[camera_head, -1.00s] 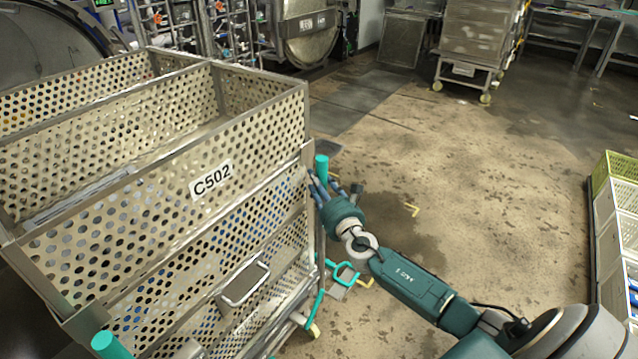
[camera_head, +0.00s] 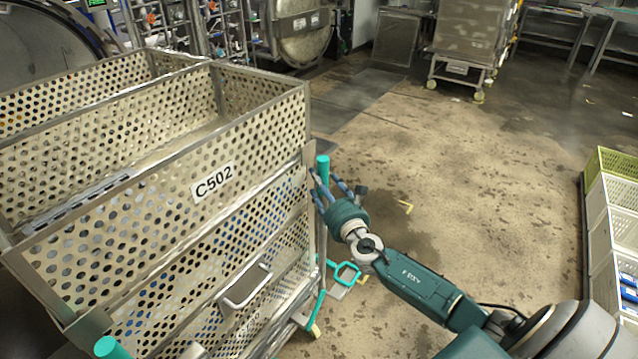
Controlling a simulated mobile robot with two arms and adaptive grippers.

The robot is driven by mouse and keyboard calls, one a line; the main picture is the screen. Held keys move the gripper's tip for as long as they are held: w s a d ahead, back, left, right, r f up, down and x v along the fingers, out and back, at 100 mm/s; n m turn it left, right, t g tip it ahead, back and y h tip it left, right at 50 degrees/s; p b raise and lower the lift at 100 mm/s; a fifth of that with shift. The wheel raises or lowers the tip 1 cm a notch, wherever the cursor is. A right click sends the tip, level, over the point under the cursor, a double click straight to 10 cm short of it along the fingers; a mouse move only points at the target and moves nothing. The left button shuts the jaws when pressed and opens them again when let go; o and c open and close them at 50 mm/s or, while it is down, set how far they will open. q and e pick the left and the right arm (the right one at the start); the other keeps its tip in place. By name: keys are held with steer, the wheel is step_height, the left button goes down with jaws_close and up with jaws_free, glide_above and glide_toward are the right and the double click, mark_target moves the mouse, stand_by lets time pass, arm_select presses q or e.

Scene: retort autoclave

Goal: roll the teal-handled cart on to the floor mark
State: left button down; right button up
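The teal-handled cart (camera_head: 150,205) is a perforated metal basket cart labelled C502, filling the left of the head view. One teal handle end (camera_head: 323,168) stands at its right corner, and another teal end (camera_head: 112,348) shows at the bottom left. My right gripper (camera_head: 322,188) is at the right teal handle, its fingers around or beside the upright post below the teal end; I cannot tell how tightly they close. My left gripper is not in view.
Stacked crates (camera_head: 612,230) stand along the right edge. Another wheeled cart (camera_head: 462,45) stands at the back, near a round autoclave door (camera_head: 303,30). The floor (camera_head: 480,160) between them is open and stained.

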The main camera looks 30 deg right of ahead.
steer(key=v, duration=1.1)
steer(key=shift+s, duration=0.4)
steer(key=shift+f, duration=0.1)
